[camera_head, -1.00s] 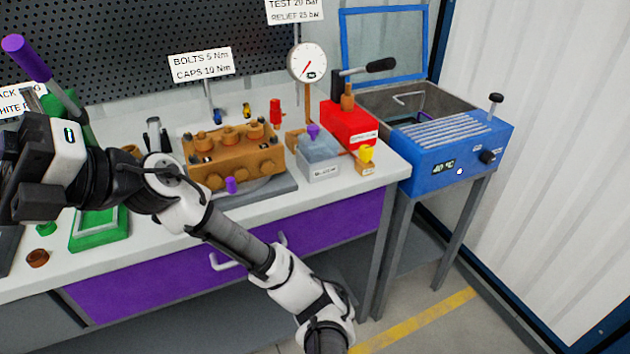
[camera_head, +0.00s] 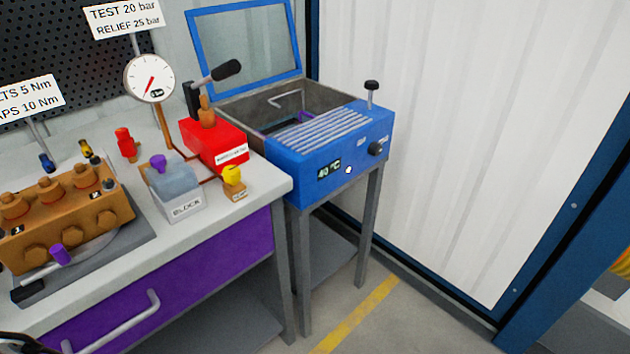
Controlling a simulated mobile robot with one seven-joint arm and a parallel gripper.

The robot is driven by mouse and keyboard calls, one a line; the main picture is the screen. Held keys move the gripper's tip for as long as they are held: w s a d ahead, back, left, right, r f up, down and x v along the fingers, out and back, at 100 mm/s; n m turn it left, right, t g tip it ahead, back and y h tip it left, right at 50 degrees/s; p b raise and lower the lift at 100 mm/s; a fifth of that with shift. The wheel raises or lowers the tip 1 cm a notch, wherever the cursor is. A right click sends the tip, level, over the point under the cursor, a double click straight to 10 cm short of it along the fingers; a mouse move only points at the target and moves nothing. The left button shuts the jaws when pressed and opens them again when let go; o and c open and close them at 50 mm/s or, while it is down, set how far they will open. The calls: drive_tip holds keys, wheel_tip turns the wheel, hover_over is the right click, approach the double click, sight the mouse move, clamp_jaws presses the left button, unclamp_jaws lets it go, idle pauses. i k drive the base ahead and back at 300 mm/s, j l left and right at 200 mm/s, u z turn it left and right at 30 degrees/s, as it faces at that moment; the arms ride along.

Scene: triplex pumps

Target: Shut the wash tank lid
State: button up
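The wash tank (camera_head: 330,160) is a blue box on grey legs, right of the bench. Its lid (camera_head: 245,48), a blue frame with a clear grey pane, stands up open at the back of the tank. The open basin (camera_head: 285,98) shows grey walls, a bent metal piece and something purple inside. A ribbed grey rack (camera_head: 320,130) covers the front part of the top. A black knob on a post (camera_head: 371,88) rises at the right corner. The front has a 40 °C display (camera_head: 329,169). My gripper is not in view; only a dark sliver shows at the bottom left.
The bench (camera_head: 235,208) holds a brown pump (camera_head: 70,212), a grey block (camera_head: 173,188), a red hand-pump box (camera_head: 213,143) with a black-handled lever (camera_head: 226,70), and a gauge (camera_head: 149,78). Floor with a yellow line (camera_head: 360,312) is clear before the tank. A white corrugated wall (camera_head: 450,130) stands right.

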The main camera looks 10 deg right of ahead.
sight(190, 14)
drive_tip(key=i+l+u, duration=0.1)
drive_tip(key=i+l, duration=0.8)
drive_tip(key=l, duration=0.15)
